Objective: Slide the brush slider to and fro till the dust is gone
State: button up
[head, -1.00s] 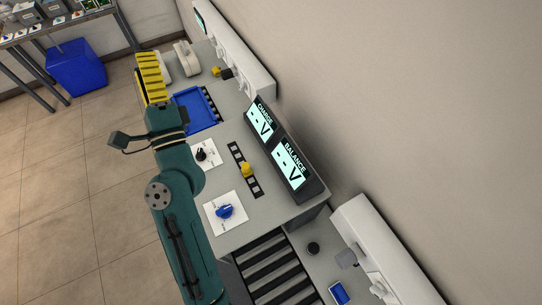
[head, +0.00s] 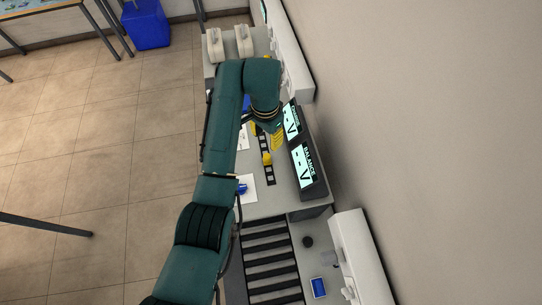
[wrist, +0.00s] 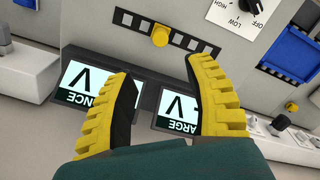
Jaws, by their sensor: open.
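A yellow slider knob (head: 267,158) sits near the middle of a black marked track (head: 270,175) on the grey console. It appears to be the brush slider; no label on it is readable. The knob also shows in the wrist view (wrist: 160,35), beyond my fingertips and apart from them. My gripper (head: 277,138) has yellow ribbed fingers. It is open and empty above the console, between the track and the displays. In the wrist view the fingers (wrist: 160,68) stand wide apart over the displays. I cannot make out any dust.
The CHARGE display (head: 291,121) and BALANCE display (head: 304,165) stand right of the track, both showing dashes and V. A blue knob (head: 242,188) lies partly behind my arm. A LOW/HIGH dial (wrist: 256,7) and blue tray (wrist: 290,50) show in the wrist view.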

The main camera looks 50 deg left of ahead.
aim_at(267, 156)
notch_tip(267, 156, down, 14)
jog(key=shift+r+p, duration=0.25)
jog(key=shift+p, duration=0.1)
grip_shut()
